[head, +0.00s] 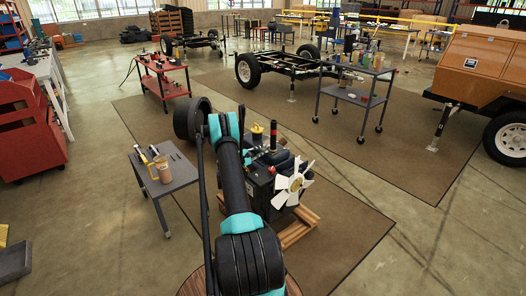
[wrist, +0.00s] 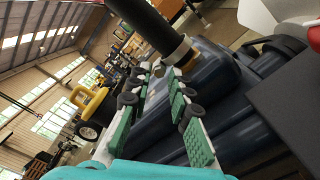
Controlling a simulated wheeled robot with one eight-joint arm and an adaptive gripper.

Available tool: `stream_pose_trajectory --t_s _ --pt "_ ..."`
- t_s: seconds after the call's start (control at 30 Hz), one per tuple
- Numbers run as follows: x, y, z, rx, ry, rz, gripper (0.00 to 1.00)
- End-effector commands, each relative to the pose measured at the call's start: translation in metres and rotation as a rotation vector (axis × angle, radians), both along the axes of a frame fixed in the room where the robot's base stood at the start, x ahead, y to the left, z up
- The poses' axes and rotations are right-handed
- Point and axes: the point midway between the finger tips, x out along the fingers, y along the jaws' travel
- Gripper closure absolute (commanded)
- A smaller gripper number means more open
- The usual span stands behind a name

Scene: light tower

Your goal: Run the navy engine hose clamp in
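The navy engine (wrist: 215,75) fills the middle and right of the wrist view. A black hose (wrist: 145,22) meets it there, with a brass-coloured clamp band (wrist: 179,51) around its end. My gripper (wrist: 158,72) has its green-padded fingers apart, tips just short of the clamp band. A small pale part shows near the tips; I cannot tell whether they touch it. In the head view the engine (head: 262,186) stands on a wooden pallet (head: 298,229), with an upright dark hose (head: 274,132) on top. My arm hides the gripper there.
A white fan (head: 293,185) sticks out from the engine's front. A small grey table (head: 175,178) with a tan jug (head: 161,170) stands left of my arm. A red cart (head: 164,84) and a grey cart (head: 352,96) stand farther back. Brown matting (head: 345,215) is clear at right.

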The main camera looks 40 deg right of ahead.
Motion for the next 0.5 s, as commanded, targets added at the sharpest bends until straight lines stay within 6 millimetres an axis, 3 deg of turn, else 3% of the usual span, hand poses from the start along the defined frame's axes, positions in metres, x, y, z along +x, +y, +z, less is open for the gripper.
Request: stream_pose_trajectory --t_s 0.5 --pt "-0.007 0.095 0.000 0.000 0.000 0.002 0.80"
